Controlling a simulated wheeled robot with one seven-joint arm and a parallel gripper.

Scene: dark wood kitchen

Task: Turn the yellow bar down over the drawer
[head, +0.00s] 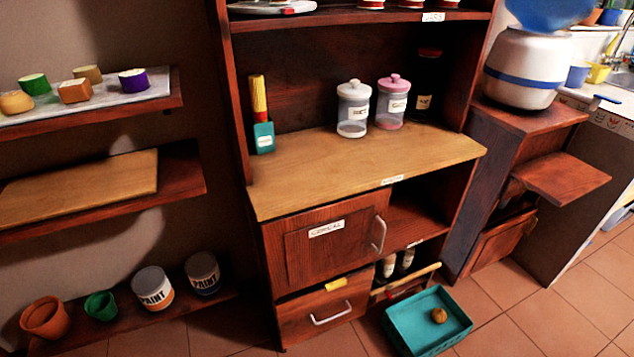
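A short yellow bar (335,284) sits at the top edge of the lower drawer (300,318), just under the cabinet door (325,245). It lies nearly level, roughly along the drawer's top edge. How it is fixed is too small to tell. The dark wood drawer looks shut and has a pale curved handle (332,314) below the bar. My gripper is not in view.
A teal tray (400,330) holding a small brown round thing (438,315) is on the tiled floor to the drawer's right. A pale wooden rod (408,278) crosses the open compartment with bottles. Low shelves with paint cans (153,288) stand at left.

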